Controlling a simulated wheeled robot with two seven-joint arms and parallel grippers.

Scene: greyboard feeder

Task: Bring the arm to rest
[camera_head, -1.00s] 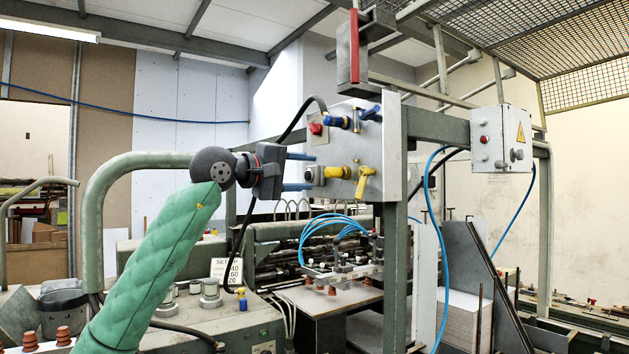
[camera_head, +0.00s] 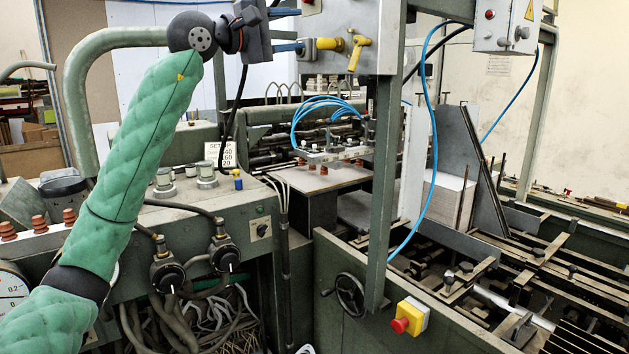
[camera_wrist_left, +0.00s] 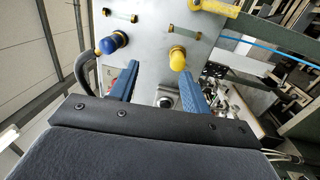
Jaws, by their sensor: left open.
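My left arm, in a green padded sleeve, reaches up from the lower left in the head view. Its left gripper (camera_head: 288,30) is at the top, pointing right toward the grey control panel (camera_head: 385,40). The two blue fingers are apart with nothing held between them. In the wrist view the left gripper (camera_wrist_left: 158,88) also shows open, in front of the panel face (camera_wrist_left: 150,50). A yellow knob (camera_wrist_left: 178,58) and a blue knob (camera_wrist_left: 113,42) are on that panel near the fingertips. My right gripper is not seen.
A yellow lever (camera_head: 357,52) sticks out from the panel. A green post (camera_head: 385,190) stands below it. A red button on a yellow box (camera_head: 409,316) is at the lower front. A curved green rail (camera_head: 80,100) stands left of my arm. A paper stack (camera_head: 447,200) is at the right.

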